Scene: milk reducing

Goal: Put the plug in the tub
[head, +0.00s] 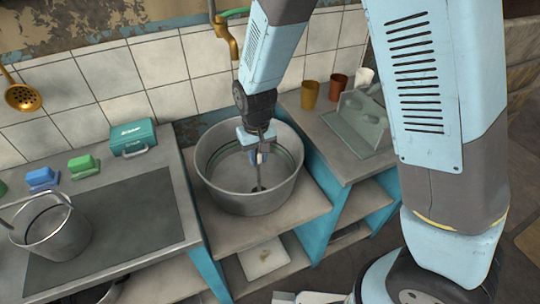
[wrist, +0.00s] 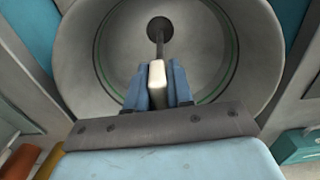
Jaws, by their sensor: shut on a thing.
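The tub (head: 212,185) is a wide round grey metal basin in the middle of the head view. My gripper (head: 259,151) points down inside its rim. In the wrist view, my gripper's blue fingers (wrist: 158,85) are shut on the cream handle of the plug (wrist: 159,77). A thin dark rod runs from the handle toward a dark round spot at the tub's bottom (wrist: 120,50). I cannot tell whether that spot is the plug's disc or the drain hole, or whether the plug touches the bottom.
A brass tap (head: 228,40) hangs behind the tub. A metal bucket (head: 60,240), a teal box (head: 133,138) and green and blue blocks stand on the left counter. A grey rack (head: 355,125) and cups (head: 310,93) stand on the right. Shelves lie below.

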